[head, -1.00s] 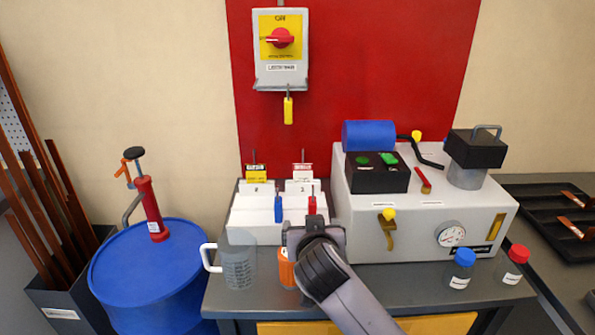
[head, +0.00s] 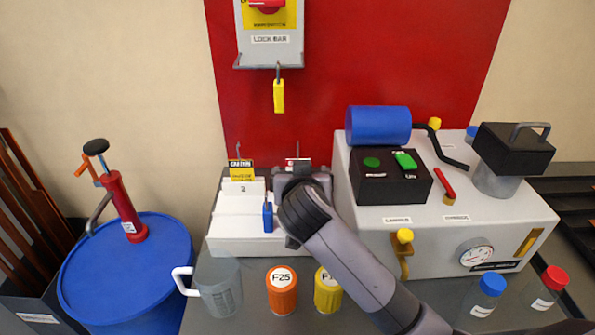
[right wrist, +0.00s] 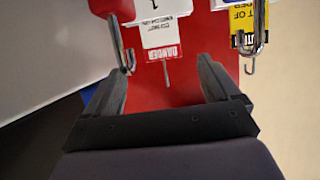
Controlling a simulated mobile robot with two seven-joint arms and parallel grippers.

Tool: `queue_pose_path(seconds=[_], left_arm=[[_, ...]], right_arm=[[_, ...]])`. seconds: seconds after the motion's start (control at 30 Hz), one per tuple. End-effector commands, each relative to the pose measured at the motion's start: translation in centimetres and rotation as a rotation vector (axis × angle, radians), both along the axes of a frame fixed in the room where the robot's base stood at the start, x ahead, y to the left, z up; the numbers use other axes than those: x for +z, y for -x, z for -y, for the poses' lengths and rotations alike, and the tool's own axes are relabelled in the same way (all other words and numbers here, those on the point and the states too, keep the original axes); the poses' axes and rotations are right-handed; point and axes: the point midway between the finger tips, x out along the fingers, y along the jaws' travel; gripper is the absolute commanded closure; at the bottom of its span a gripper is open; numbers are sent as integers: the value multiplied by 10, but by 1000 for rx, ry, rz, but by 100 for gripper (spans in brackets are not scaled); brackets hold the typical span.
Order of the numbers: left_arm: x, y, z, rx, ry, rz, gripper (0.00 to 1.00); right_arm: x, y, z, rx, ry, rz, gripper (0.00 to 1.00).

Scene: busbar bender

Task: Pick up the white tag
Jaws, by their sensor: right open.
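The white tag (right wrist: 162,35) has a red DANGER band and small black print. In the right wrist view it is beyond my fingertips, roughly centred between them, with a gap. In the head view only its top (head: 298,162) shows behind my right gripper (head: 300,175). My right gripper is open with nothing between its fingers (right wrist: 160,75). A yellow CAUTION tag (head: 241,170) stands left of the white tag; it also shows at the right in the right wrist view (right wrist: 244,20). My left gripper is not in view.
A blue padlock (head: 267,216) hangs on the white rack (head: 228,228). Metal hooks (right wrist: 127,55) flank the white tag. The grey bender (head: 445,235) stands close on the right. A jug (head: 218,288), an orange can (head: 281,290) and a yellow can (head: 327,292) stand in front.

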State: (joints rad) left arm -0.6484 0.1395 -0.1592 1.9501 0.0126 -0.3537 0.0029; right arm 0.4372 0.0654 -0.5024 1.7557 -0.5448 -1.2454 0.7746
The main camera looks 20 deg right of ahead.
Motion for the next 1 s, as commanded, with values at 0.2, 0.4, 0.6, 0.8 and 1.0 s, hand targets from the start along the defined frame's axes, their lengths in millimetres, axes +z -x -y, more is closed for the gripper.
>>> queue_pose_path(seconds=[0.2,0.4,0.6,0.8,1.0], left_arm=[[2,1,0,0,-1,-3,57],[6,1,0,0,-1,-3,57],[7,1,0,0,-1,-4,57],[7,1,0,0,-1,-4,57],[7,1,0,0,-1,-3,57]], right_arm=[[-5,-14,4,-1,1,0,11],[-12,-34,8,-2,3,-1,11],[-20,-52,12,-1,1,0,11],[-23,-57,13,1,-1,0,11],[-23,-57,13,0,-1,0,17]])
